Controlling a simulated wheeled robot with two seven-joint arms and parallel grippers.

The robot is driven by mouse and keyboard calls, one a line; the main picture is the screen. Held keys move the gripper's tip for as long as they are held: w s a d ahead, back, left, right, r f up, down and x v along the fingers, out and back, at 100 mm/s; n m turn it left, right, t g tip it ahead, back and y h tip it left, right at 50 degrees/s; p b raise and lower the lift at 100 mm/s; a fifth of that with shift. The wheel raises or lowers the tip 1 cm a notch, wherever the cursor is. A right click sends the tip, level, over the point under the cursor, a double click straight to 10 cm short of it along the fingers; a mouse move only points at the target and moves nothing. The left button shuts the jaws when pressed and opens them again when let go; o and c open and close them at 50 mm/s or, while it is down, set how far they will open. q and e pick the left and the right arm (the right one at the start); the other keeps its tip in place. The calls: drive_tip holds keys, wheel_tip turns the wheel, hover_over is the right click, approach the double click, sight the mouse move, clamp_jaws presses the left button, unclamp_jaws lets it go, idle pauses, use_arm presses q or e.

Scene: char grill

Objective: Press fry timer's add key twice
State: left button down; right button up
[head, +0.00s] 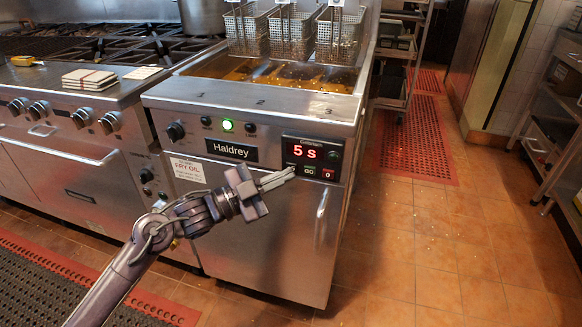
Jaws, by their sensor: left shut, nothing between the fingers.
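The fry timer (309,152) is a dark panel on the upper right of the steel fryer's front. Its red display reads "5 s". A row of small keys sits under the display: a green "GO" key (309,170) and a red "0" key (327,174) show. The key at the left end of the row is largely hidden by my fingertips. My left gripper (291,172) is shut and empty, its tips at the lower left of the timer. I cannot tell whether they touch the panel. My right gripper is not in view.
The fryer (254,235) has a lit green button (228,125), knobs and several wire baskets (290,35) above the oil. A range (60,150) with knobs stands at the left. Red mats (418,140) lie on the tiled floor.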

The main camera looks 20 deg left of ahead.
use_arm(q)
drive_tip(key=shift+w, duration=0.35)
idle(0.4)
drive_tip(key=shift+s, duration=0.1)
drive_tip(key=shift+s+p, duration=0.45)
drive_tip(key=shift+s, duration=0.25)
drive_tip(key=s+p, duration=0.2)
drive_tip(key=s, duration=0.3)
drive_tip(key=shift+a, duration=0.1)
idle(0.9)
